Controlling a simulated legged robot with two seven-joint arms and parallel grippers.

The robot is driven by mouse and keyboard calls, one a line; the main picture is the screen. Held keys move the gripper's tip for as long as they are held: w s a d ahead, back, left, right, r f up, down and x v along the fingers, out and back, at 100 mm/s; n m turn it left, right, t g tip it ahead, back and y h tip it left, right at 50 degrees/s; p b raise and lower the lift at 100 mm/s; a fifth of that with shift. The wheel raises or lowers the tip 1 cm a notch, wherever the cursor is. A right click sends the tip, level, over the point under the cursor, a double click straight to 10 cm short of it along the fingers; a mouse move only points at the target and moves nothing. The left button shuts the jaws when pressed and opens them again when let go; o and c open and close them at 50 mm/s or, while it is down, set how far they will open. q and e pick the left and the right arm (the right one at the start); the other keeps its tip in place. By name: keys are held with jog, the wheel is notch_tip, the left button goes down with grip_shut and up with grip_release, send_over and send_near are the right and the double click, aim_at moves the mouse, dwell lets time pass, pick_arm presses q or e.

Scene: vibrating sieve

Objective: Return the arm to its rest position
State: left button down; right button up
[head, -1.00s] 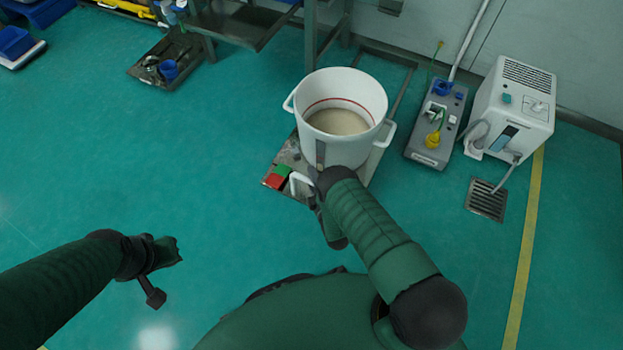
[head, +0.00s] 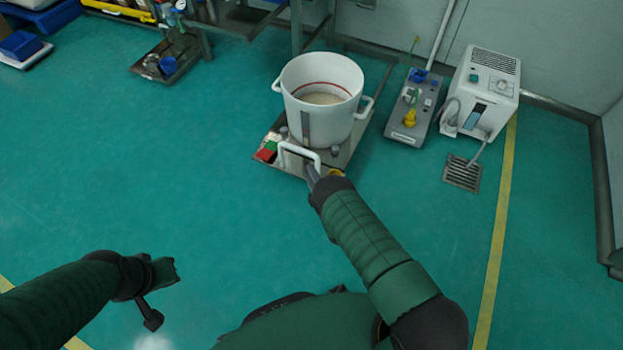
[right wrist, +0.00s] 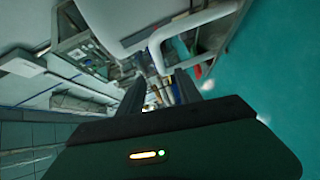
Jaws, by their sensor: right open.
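My right gripper (head: 311,172) is open and empty in the head view, just in front of the white sieve pot. Its two dark fingers (right wrist: 160,92) point ahead in the right wrist view, with a white bent handle (right wrist: 190,32) close beyond them. The white pot (head: 345,112) holds pale grainy material and stands upright on a metal base plate (head: 350,150). A white handle (head: 298,153) at the base's front is close to the right fingertips; I cannot tell whether they touch. My left gripper (head: 162,272) is at lower left, away from everything; its jaw state is unclear.
Red and green buttons (head: 267,151) sit at the base's left. A grey device (head: 412,115) and a white machine (head: 482,90) stand at the right, near a floor drain (head: 462,173). A tray (head: 160,65) lies at back left.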

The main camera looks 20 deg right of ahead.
jog(key=shift+w, duration=0.1)
notch_tip(320, 180, up, 14)
jog(key=w+m+g, duration=0.2)
jog(key=m+g, duration=0.4)
jog(key=m, duration=0.2)
jog(key=s+a+r+m+g, duration=0.2)
jog(key=s+r+m+g, duration=0.15)
jog(key=s, duration=0.55)
jog(key=s+a+r+m+g, duration=0.2)
jog(key=s+r, duration=0.3)
jog(key=s, duration=0.5)
jog(key=s+a+r+m+g, duration=0.2)
jog(key=s+r, duration=0.2)
jog(key=s, duration=0.5)
jog(key=w+p+v, duration=0.2)
jog(key=p+v, duration=1)
jog(key=w+d+r+p+v, duration=0.1)
jog(key=w+p+v, duration=0.2)
jog(key=p+v, duration=0.9)
jog(key=w+d+r+p+v, duration=0.1)
jog(key=w+p+v, duration=0.2)
jog(key=p+v, duration=0.9)
jog(key=shift+d+r+y+p, duration=0.25)
jog(key=shift+y+p, duration=0.15)
jog(key=shift+p, duration=0.15)
